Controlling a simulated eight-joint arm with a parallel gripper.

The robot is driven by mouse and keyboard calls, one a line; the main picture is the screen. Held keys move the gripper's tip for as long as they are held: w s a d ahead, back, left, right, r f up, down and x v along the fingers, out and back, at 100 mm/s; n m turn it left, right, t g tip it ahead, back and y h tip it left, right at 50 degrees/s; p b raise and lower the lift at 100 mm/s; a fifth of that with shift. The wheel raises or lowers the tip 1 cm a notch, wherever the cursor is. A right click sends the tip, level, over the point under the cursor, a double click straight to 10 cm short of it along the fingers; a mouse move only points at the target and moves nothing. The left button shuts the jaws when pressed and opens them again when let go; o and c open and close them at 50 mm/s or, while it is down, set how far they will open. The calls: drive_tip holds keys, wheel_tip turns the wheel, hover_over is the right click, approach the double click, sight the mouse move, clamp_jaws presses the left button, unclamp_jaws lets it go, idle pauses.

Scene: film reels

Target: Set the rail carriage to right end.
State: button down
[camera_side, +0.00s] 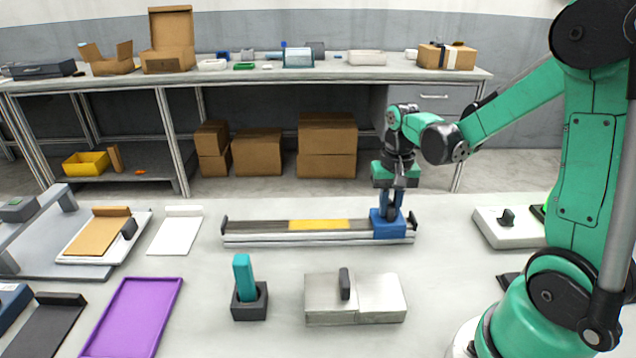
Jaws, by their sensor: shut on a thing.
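The rail (268,238) is a long grey track with a dark end stop at each end, lying left to right in the middle of the table. A yellow band (318,225) marks its middle stretch. The blue carriage (390,228) sits on the rail near the right end, close to the right end stop (411,221). My gripper (397,200) points down from above and is shut on the carriage's upright part. The fingertips partly hide that upright part. I cannot tell whether the carriage touches the stop.
A metal box with a black handle (355,300) and a teal-handled item in a dark holder (246,290) stand in front of the rail. A purple tray (135,318) lies front left. A white box with a black knob (505,228) stands to the right.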

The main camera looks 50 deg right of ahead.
drive_tip(key=w+a, duration=1.9)
drive_tip(key=shift+w+a, duration=0.1)
drive_tip(key=shift+a, duration=0.05)
drive_tip(key=c, duration=0.8)
unclamp_jaws()
drive_tip(key=shift+r, duration=2.8)
drive_tip(key=shift+r, duration=0.1)
